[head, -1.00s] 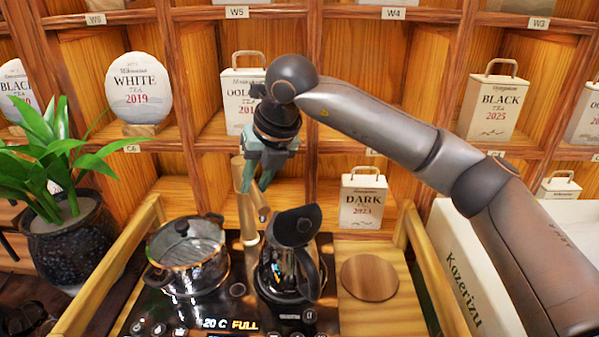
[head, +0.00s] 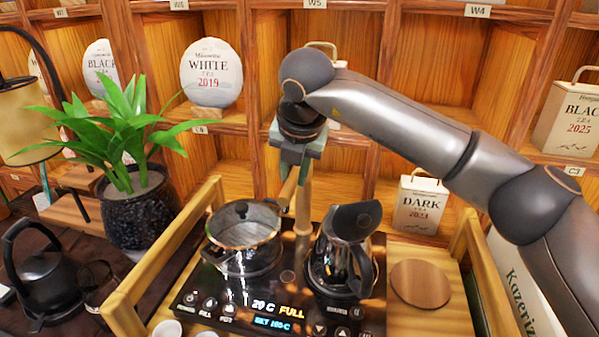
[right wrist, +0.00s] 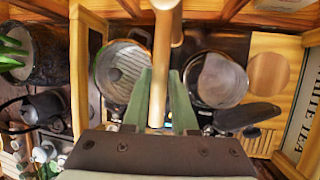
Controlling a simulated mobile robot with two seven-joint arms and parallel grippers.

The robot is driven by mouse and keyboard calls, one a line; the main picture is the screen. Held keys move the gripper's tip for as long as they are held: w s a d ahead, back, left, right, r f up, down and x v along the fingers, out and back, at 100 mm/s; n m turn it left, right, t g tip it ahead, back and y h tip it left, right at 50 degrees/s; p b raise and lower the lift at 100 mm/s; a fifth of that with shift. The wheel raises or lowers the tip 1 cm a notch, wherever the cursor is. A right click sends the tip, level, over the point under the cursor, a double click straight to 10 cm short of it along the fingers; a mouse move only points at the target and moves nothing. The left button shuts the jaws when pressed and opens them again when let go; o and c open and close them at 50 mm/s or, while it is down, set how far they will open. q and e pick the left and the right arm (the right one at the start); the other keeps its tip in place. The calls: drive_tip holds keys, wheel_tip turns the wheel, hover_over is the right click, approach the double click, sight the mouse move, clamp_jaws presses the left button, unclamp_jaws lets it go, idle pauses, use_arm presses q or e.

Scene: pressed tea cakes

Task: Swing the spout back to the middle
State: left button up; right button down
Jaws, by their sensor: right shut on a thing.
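The light wooden spout (head: 290,188) stands behind the cooker, by its upright post (head: 303,205), between the glass-lidded pot (head: 243,240) on the left and the dark kettle (head: 342,255) on the right. My right gripper (head: 296,155) reaches down from above and is shut on the spout. In the right wrist view the spout (right wrist: 162,65) runs between the two green fingers (right wrist: 160,105), and its end points to the gap between pot (right wrist: 122,68) and kettle (right wrist: 215,80). The fingers partly hide the spout in the head view. My left gripper is not in view.
The cooker panel (head: 275,308) lies in front, lit. A round wooden disc (head: 420,284) lies right of the kettle. A potted plant (head: 140,205) and a black kettle (head: 45,270) stand at left. Shelves with tea packages, such as the DARK box (head: 420,205), rise behind.

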drive_tip(key=shift+r, duration=0.1)
drive_tip(key=c, duration=0.7)
unclamp_jaws()
drive_tip(key=shift+s+r, duration=0.1)
drive_tip(key=shift+r, duration=0.1)
drive_tip(key=v, duration=1.2)
drive_tip(key=shift+r, duration=0.1)
